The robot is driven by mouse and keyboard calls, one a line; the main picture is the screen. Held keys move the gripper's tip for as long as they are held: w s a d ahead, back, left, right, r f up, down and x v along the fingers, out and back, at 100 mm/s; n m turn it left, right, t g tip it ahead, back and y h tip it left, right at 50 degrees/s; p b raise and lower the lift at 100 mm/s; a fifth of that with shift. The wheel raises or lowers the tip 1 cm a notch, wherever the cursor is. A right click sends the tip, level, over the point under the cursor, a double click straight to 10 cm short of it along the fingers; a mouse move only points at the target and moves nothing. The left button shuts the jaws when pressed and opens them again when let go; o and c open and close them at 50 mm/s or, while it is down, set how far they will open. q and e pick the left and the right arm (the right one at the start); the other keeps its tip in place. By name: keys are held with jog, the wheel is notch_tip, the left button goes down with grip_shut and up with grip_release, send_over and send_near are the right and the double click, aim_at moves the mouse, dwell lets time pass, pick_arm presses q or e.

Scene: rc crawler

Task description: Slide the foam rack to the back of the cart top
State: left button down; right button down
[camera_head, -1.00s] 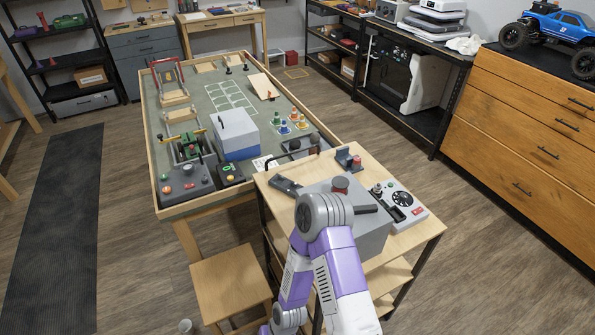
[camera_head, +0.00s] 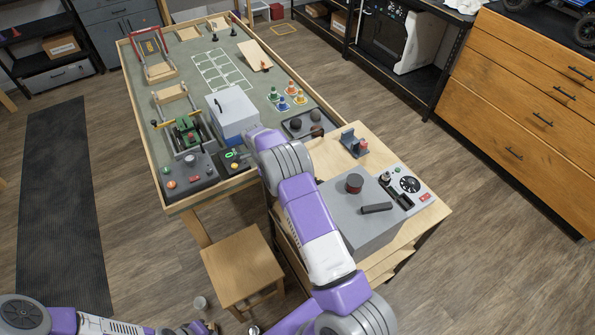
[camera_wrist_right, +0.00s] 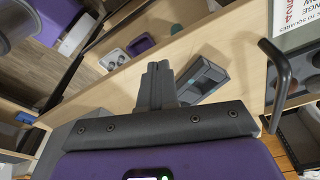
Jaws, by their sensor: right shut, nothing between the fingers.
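A dark grey slotted block (camera_wrist_right: 203,80), which looks like the foam rack, lies on the light wooden cart top in the right wrist view. My right gripper (camera_wrist_right: 158,75) is shut and empty, its fingertips just to the left of the block. I cannot tell if they touch it. In the head view my right arm reaches over the left side of the cart top (camera_head: 335,167) and hides the block and the gripper. Part of my left arm shows at the bottom left, but its gripper cannot be made out.
A grey box (camera_head: 358,217) with a dark red knob, a control panel (camera_head: 406,187) and a small grey holder (camera_head: 354,143) stand on the cart top. A black cart handle (camera_wrist_right: 278,80) rises close to the block. The green-topped table (camera_head: 215,75) stands beyond, with a stool (camera_head: 242,265) left of the cart.

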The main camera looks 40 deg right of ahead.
jog(key=shift+s+d+r, duration=0.1)
jog(key=shift+d, duration=0.2)
jog(key=s+d, duration=0.1)
jog(key=d, duration=0.2)
jog(key=s+d+p, duration=0.1)
jog(key=s+d, duration=0.1)
jog(key=d, duration=0.1)
jog(key=s+d, duration=0.2)
jog(key=d, duration=0.2)
jog(key=shift+s+r+p, duration=0.1)
jog(key=shift+s+p, duration=0.15)
jog(key=shift+p, duration=0.05)
jog(key=shift+f, duration=0.75)
jog(key=shift+s+a+f+b, duration=0.1)
jog(key=shift+b, duration=0.35)
